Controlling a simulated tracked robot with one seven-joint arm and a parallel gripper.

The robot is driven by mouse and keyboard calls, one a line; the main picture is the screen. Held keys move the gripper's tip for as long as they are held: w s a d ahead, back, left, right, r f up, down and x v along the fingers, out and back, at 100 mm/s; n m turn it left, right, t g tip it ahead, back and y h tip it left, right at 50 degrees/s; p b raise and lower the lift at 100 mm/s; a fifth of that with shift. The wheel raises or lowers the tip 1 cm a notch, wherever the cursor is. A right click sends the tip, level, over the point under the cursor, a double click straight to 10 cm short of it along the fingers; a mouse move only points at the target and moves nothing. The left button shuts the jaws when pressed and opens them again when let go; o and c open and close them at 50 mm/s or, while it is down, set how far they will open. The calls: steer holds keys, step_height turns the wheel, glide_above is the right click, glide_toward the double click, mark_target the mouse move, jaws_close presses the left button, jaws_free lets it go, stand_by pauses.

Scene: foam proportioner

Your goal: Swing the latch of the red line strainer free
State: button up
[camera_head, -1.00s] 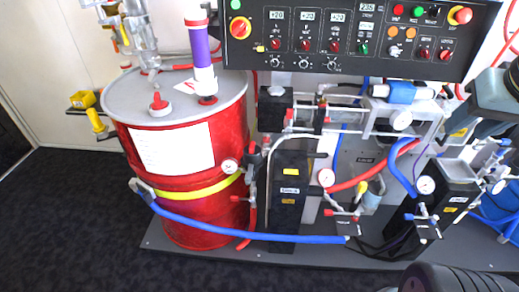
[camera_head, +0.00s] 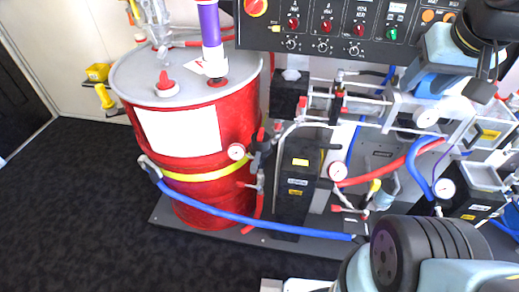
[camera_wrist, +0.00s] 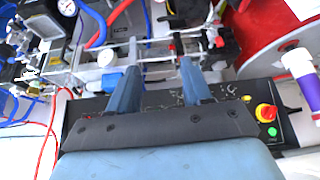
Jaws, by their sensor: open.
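A red hose (camera_head: 400,166) runs among the pump fittings right of centre in the head view, and also shows in the wrist view (camera_wrist: 116,14). A small yellow-topped fitting with a pale bowl (camera_head: 382,196) sits just below it; I cannot tell whether this is the strainer. I cannot make out the latch in either view. My gripper (camera_wrist: 158,80) is open and empty in the wrist view. Its two blue fingers are spread over the metal frame and fittings, with no visible contact.
A red drum (camera_head: 192,200) stands at left with a blue hose (camera_head: 250,220) crossing low in front. The control panel (camera_head: 330,25) overhangs the fittings. Gauges (camera_head: 337,171) and metal rails (camera_head: 345,113) crowd the middle. The dark floor (camera_head: 80,215) at left is clear.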

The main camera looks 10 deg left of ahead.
steer(key=w+a+f+g, duration=0.4)
steer(key=w+a+f, duration=0.4)
steer(key=a, duration=0.3)
steer(key=w+a+f+g, duration=0.3)
steer(key=w+a+f, duration=0.45)
steer(key=a, duration=0.35)
steer(key=g, duration=0.3)
glide_toward(254, 164)
steer(key=shift+m, duration=0.5)
steer(key=x, duration=0.9)
steer(key=shift+c, duration=0.3)
